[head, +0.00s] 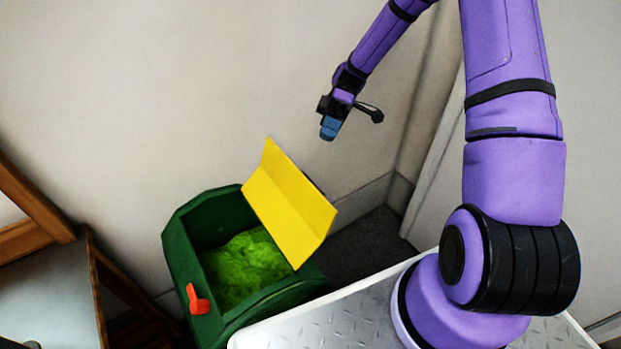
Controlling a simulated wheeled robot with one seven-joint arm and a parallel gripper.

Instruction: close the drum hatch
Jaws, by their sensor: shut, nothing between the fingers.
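The green drum (185,250) stands at the lower left of the middle in the head view. Its yellow hatch (288,205) is tilted up and open on the drum's right side. Bright green material (242,270) shows inside the opening. A red latch (197,300) sits on the drum's front left edge. My gripper (328,130) is shut and empty, pointing down. In the picture it is above and to the right of the hatch, apart from it.
A wooden chair or frame with a grey seat (45,285) stands at the left. My metal tread-plate base is at the lower right, close to the drum. A plain wall (180,90) is behind, with dark floor (365,250) right of the drum.

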